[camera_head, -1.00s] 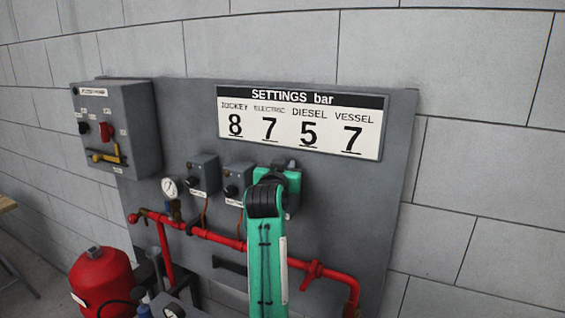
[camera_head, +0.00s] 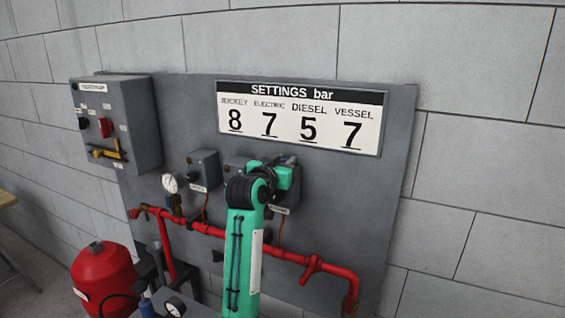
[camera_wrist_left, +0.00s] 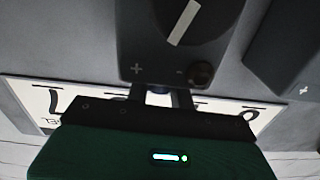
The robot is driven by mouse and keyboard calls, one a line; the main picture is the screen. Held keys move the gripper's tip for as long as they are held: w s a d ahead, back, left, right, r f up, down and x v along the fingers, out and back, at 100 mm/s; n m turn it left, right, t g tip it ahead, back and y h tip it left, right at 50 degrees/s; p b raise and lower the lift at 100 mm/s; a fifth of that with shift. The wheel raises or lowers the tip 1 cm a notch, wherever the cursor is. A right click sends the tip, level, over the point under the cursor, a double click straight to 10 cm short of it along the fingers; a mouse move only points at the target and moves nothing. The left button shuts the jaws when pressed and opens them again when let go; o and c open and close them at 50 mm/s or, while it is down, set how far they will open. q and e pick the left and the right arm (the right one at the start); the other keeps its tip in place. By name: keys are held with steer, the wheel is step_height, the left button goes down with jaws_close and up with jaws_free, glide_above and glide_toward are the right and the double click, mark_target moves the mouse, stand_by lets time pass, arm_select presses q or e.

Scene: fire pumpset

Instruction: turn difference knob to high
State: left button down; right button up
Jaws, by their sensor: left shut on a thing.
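The rightmost switch box (camera_head: 279,209) is on the grey panel, partly hidden behind my green left arm. In the left wrist view its front (camera_wrist_left: 180,62) shows a large dark dial (camera_wrist_left: 187,20) with a white bar. Plus and minus marks and a small brownish knob (camera_wrist_left: 201,73) are near its edge. My left gripper (camera_head: 290,161) is at the top of this box. In the wrist view its two fingers (camera_wrist_left: 163,98) reach the box edge and are shut on a small part, mostly hidden, which I cannot identify clearly. My right gripper is out of view.
Another switch box (camera_head: 204,170) and a pressure gauge (camera_head: 170,183) are to the left. A red pipe (camera_head: 270,248) runs below the boxes. The settings sign (camera_head: 300,117) hangs above. A control cabinet (camera_head: 125,125) and a red tank (camera_head: 104,278) are at the left.

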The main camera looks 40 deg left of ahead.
arm_select(q)
steer(key=c, duration=1.5)
jaws_free()
steer(key=shift+f, duration=0.2)
steer(key=shift+c, duration=0.2)
steer(key=shift+s+a+r, duration=0.1)
steer(key=shift+s+a, duration=0.05)
steer(key=shift+s, duration=0.05)
steer(key=shift+s+d+b, duration=0.2)
steer(key=shift+s+b, duration=0.15)
steer(key=shift+s, duration=0.1)
steer(key=b+v, duration=0.4)
steer(key=v, duration=0.9)
steer(key=shift+r, duration=0.15)
